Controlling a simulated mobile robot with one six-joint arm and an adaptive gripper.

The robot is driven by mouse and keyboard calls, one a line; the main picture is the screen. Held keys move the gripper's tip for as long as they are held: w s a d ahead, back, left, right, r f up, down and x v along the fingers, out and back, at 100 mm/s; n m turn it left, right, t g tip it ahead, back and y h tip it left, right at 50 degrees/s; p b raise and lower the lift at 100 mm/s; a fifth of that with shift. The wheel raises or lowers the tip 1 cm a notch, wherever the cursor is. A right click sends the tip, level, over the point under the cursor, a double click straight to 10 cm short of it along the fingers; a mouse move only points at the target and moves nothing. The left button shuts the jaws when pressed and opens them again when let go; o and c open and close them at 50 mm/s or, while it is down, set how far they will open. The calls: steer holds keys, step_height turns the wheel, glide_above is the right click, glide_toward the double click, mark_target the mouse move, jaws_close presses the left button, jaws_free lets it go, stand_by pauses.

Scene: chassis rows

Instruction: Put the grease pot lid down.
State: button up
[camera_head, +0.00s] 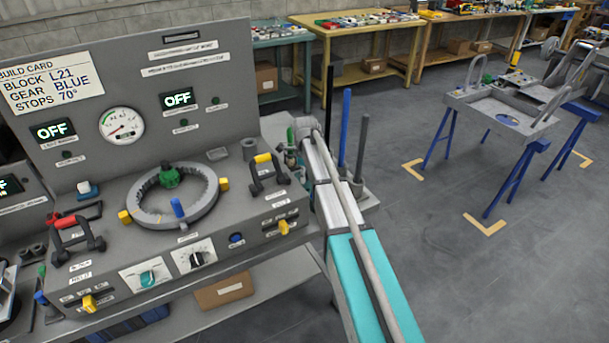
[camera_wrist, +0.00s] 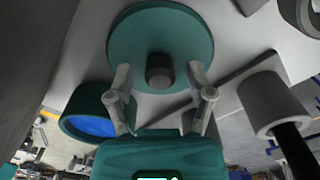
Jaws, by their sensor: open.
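The grease pot lid (camera_wrist: 160,30) is a round teal disc with a dark knob (camera_wrist: 160,72) in the middle, seen at the top centre of the wrist view. It appears to lie flat on a grey surface. My gripper (camera_wrist: 160,82) is open, with one finger on each side of the knob and a gap showing on both sides. A teal pot (camera_wrist: 72,112) with a blue inside stands open at the lower left, beside the lid and apart from my fingers. In the head view the lid and my fingers cannot be made out behind my arm.
A grey cup (camera_wrist: 270,100) with a dark rod stands close on the right in the wrist view. In the head view, a grey console (camera_head: 130,90) with a ring fixture (camera_head: 175,200) fills the left. A chassis on blue trestles (camera_head: 500,105) stands at the right, with clear floor between.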

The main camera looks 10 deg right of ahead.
step_height(320, 180, up, 12)
steer(key=p, duration=1.1)
steer(key=shift+p, duration=0.35)
stand_by(0.4)
steer(key=s+n, duration=2.3)
steer(key=s, duration=0.5)
steer(key=shift+s+d, duration=0.15)
steer(key=shift+s, duration=0.25)
